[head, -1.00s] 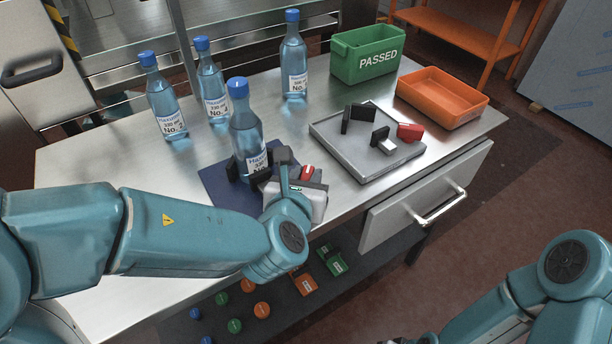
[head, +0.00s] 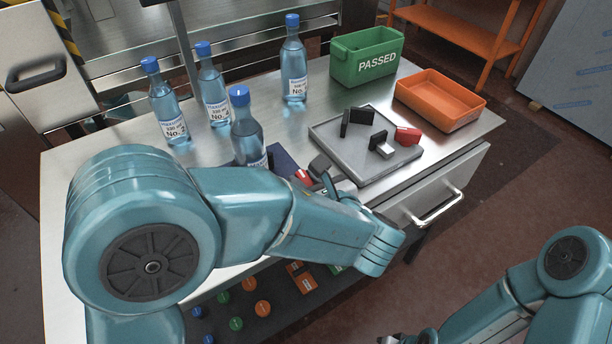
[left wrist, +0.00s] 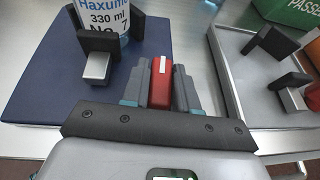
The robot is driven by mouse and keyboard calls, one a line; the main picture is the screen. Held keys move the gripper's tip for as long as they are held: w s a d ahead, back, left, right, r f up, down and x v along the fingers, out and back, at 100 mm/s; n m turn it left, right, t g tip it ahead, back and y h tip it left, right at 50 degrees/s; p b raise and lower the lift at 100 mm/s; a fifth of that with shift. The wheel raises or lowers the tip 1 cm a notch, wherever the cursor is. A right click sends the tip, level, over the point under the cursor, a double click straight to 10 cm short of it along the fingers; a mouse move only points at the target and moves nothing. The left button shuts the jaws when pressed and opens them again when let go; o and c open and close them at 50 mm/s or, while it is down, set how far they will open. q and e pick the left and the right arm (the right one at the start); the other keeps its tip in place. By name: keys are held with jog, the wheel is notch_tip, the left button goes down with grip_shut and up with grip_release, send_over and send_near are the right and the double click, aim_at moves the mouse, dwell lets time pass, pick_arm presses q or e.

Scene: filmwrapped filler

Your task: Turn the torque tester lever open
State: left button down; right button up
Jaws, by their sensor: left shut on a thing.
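The torque tester has a navy base (left wrist: 40,70) with black clamp jaws (left wrist: 97,42) around an upright blue-capped bottle (head: 246,135). The bottle's label shows in the left wrist view (left wrist: 108,15). A red lever (left wrist: 160,82) with a white mark stands between the grey fingers of my left gripper (left wrist: 160,88), which is shut on it. In the head view the red lever (head: 303,177) shows just beyond my left forearm, which hides most of the tester. My right gripper (head: 393,340) is only a sliver at the bottom edge, its fingers unclear.
A grey tray (head: 330,150) with black, silver and red blocks lies close right of the tester. Behind stand a green PASSED bin (head: 366,60), an orange bin (head: 440,98) and several bottles. A drawer handle (head: 437,210) juts from the table front.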

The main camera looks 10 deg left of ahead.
pick_arm(q)
jog(key=n+g+y+p, duration=0.1)
jog(key=n+g, duration=0.1)
jog(key=n+g+y+p, duration=0.1)
jog(key=n+g+p, duration=0.1)
jog(key=n+g+y+p, duration=0.2)
jog(key=shift+r, duration=0.25)
jog(key=shift+f+n+g+y+p, duration=0.15)
jog(key=shift+n+g+y+p, duration=0.25)
jog(key=shift+n+g+p, duration=1.4)
jog(key=shift+n+g+b, duration=0.3)
jog(key=shift+g, duration=0.2)
jog(key=c, duration=1)
grip_release()
jog(key=shift+a, duration=0.1)
jog(key=shift+o, duration=0.2)
